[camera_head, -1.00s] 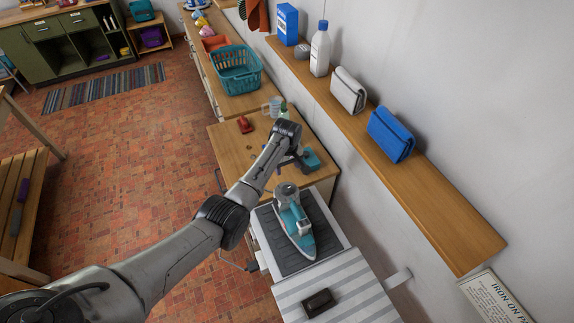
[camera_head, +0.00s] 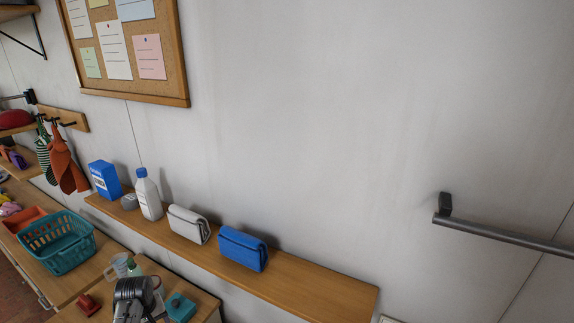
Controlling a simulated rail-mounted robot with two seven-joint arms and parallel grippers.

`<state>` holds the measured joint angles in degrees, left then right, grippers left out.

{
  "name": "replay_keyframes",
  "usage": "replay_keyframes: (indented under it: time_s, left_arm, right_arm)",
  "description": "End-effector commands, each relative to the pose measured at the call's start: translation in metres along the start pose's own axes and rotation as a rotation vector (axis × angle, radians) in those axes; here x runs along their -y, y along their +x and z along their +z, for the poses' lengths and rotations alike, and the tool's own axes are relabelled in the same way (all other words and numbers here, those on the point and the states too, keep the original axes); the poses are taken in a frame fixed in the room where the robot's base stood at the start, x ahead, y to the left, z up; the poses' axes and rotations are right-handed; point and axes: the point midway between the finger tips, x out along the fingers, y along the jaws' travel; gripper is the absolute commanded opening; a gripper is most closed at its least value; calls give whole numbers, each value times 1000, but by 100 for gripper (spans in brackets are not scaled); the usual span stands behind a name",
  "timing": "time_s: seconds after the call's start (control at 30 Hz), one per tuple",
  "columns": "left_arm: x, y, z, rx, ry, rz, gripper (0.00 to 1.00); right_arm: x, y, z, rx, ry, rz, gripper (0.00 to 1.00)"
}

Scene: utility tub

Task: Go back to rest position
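The wrist of my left arm (camera_head: 134,292) shows at the bottom edge, over the small wooden table. Its fingers are mostly hidden behind the wrist, so I cannot tell whether the gripper is open or shut. A teal object (camera_head: 180,307) is on the table just right of the wrist. My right gripper is not in view.
A teal basket (camera_head: 62,247) stands at left. A wall bar (camera_head: 500,235) is at right.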

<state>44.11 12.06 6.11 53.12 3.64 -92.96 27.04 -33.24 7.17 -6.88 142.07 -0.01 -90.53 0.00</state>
Motion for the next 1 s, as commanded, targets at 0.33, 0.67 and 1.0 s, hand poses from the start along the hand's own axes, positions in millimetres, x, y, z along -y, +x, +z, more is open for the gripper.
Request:
replay_keyframes:
  time_s: [0.33,0.67,1.0]
  left_arm:
    - [-39,-155,-32,-447,352,109,66]
    - [-43,-223,73,-820,643,138,66]
    - [11,-160,250,-771,784,203,66]
  right_arm:
    - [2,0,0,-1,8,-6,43]
    - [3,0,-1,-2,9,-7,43]
    - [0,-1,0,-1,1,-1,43]
